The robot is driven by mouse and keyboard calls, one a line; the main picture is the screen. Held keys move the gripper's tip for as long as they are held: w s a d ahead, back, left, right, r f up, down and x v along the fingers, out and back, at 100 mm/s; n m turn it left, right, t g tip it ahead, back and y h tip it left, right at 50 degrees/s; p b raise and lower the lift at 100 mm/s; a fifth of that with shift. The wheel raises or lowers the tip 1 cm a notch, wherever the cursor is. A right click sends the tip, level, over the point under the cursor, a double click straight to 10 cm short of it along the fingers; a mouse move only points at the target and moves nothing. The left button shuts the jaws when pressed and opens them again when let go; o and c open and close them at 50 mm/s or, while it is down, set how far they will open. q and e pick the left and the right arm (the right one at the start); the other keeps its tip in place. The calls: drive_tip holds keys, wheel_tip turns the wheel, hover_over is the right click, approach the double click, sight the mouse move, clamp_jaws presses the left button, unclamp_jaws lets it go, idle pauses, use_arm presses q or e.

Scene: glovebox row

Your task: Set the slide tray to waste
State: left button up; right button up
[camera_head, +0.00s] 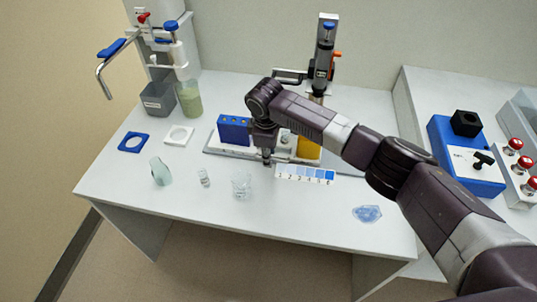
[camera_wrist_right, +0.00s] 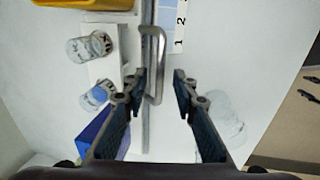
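The slide tray (camera_head: 285,153) is a pale carriage on a low base between a blue block (camera_head: 234,130) and a yellow block (camera_head: 308,149) at the back middle of the table. In the right wrist view, the white tray (camera_wrist_right: 101,66) carries two capped vials, with yellow above and blue below. Its metal loop handle (camera_wrist_right: 157,62) reaches between my right gripper's fingertips, without clear contact. My right gripper (camera_head: 266,162) points down at the tray's front edge and partly hides it. It is open in the right wrist view (camera_wrist_right: 157,84). My left gripper is not in view.
A numbered blue strip (camera_head: 305,174) lies right of the gripper. A clear beaker (camera_head: 241,186), a small vial (camera_head: 204,178) and a tinted bottle (camera_head: 160,172) stand in front and left. A crumpled blue piece (camera_head: 367,213) lies right. A burette stand (camera_head: 324,62) rises behind.

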wheel_tip(320, 180, up, 12)
drive_tip(key=s, duration=0.2)
drive_tip(key=shift+a+f, duration=0.25)
drive_tip(key=shift+a, duration=0.15)
drive_tip(key=shift+f, duration=0.1)
